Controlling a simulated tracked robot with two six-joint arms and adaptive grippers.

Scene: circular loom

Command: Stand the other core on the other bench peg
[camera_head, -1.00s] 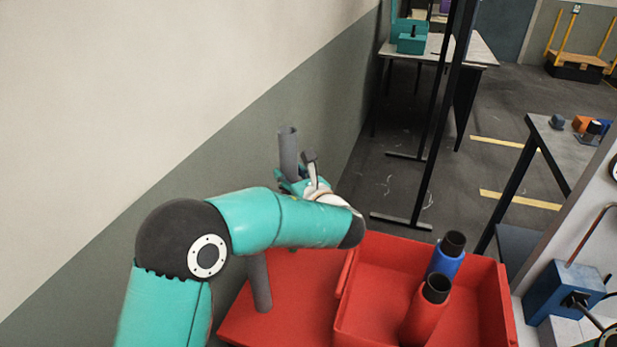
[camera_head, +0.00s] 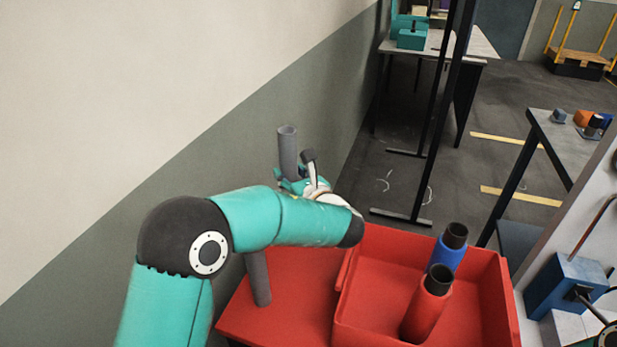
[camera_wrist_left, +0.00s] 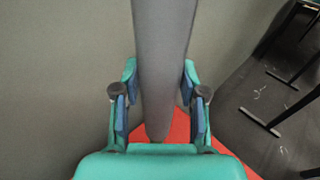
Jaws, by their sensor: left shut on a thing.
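My left gripper (camera_head: 291,178) is shut on a grey hollow core (camera_head: 288,146) and holds it roughly upright near the wall. In the left wrist view the core (camera_wrist_left: 162,65) passes between the two fingers (camera_wrist_left: 160,108). A second grey cylinder (camera_head: 259,280) stands on a red deck (camera_head: 285,308), partly hidden by my left arm. I cannot tell whether it is a core or what is under it. I cannot make out a free bench peg. My right gripper is not in view.
A red bin (camera_head: 480,318) holds a blue bobbin (camera_head: 447,255) and a red bobbin (camera_head: 428,307) with black tops. A grey bench (camera_head: 562,150) with small parts stands at right. A back table (camera_head: 470,45) carries teal boxes (camera_head: 412,39). A dark post (camera_head: 447,110) rises mid-view.

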